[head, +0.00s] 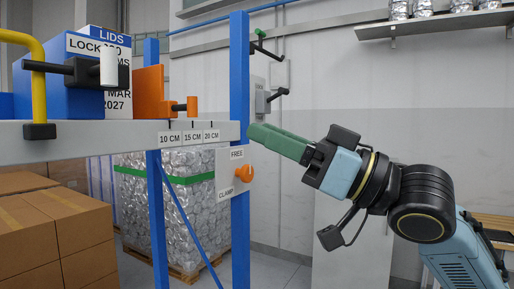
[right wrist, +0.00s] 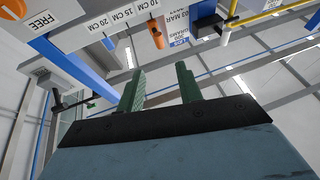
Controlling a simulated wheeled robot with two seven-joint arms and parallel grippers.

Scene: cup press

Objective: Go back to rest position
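My right gripper (head: 257,135) is in the middle of the head view, its green fingers pointing left. It is just right of the blue post of the press. The right wrist view shows its two green fingers (right wrist: 160,70) apart with nothing between them, so it is open and empty. My left gripper is not in view. The press has a grey beam (head: 80,139) with 10, 15 and 20 CM marks. On it are an orange block (head: 149,92) and a blue box (head: 82,75) labelled LIDS.
The blue post (head: 239,65) and the orange knob (head: 244,173) with FREE and CLAMP labels are close left of my right gripper. A yellow bent bar (head: 38,85) is at far left. Cardboard boxes (head: 50,235) and a wrapped pallet load (head: 180,205) stand behind. A shelf (head: 440,22) is upper right.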

